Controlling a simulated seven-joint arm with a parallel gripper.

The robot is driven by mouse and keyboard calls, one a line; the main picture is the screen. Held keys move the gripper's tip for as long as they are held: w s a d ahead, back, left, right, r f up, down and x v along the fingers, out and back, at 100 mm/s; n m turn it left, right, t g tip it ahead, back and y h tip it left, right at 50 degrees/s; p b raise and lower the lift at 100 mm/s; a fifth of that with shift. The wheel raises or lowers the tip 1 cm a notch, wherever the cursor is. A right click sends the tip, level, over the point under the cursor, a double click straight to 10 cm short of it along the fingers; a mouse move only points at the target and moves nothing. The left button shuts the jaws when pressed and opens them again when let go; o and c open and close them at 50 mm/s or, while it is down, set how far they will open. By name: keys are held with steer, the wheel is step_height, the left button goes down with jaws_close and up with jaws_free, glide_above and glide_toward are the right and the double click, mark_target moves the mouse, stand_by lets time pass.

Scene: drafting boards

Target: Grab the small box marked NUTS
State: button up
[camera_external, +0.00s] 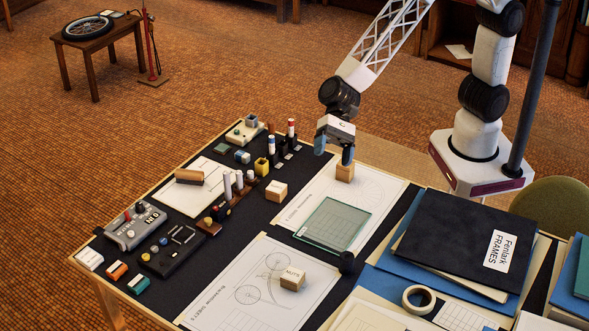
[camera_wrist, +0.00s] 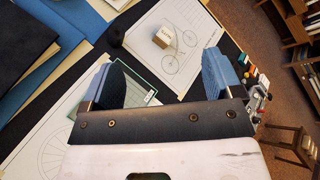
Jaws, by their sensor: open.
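The small wooden box marked NUTS (camera_external: 292,279) sits on the front drawing sheet with the bicycle drawing, and its lettering faces up. In the wrist view the box (camera_wrist: 163,37) lies at the top centre, beyond my fingertips. My gripper (camera_external: 334,149) is open, with blue finger pads, above the rear drawing sheet and well apart from the NUTS box. In the wrist view both pads of my gripper (camera_wrist: 162,78) are spread, with no object held between them.
A wooden block (camera_external: 345,173) is just below my gripper. Another labelled box (camera_external: 276,192) is to the left. A glass plate (camera_external: 333,224) and a black knob (camera_external: 347,262) lie between my gripper and the NUTS box. Dark folders (camera_external: 450,235) and a tape roll (camera_external: 419,299) are at right.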

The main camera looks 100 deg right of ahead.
steer(key=w+a+f+m+t, duration=0.2)
steer(key=w+a+f+m, duration=0.4)
steer(key=f, duration=0.3)
steer(key=m+t+h, duration=0.1)
steer(key=m+t, duration=0.1)
steer(key=m, duration=0.3)
glide_toward(293, 273)
steer(key=x, duration=0.2)
steer(key=shift+a+f, duration=0.1)
steer(key=shift+a, duration=0.25)
steer(key=shift+w+a, duration=0.1)
steer(key=shift+w, duration=0.05)
steer(key=shift+x, duration=1.15)
steer(key=shift+f, duration=0.15)
steer(key=shift+x, duration=2.55)
steer(key=shift+w, duration=0.1)
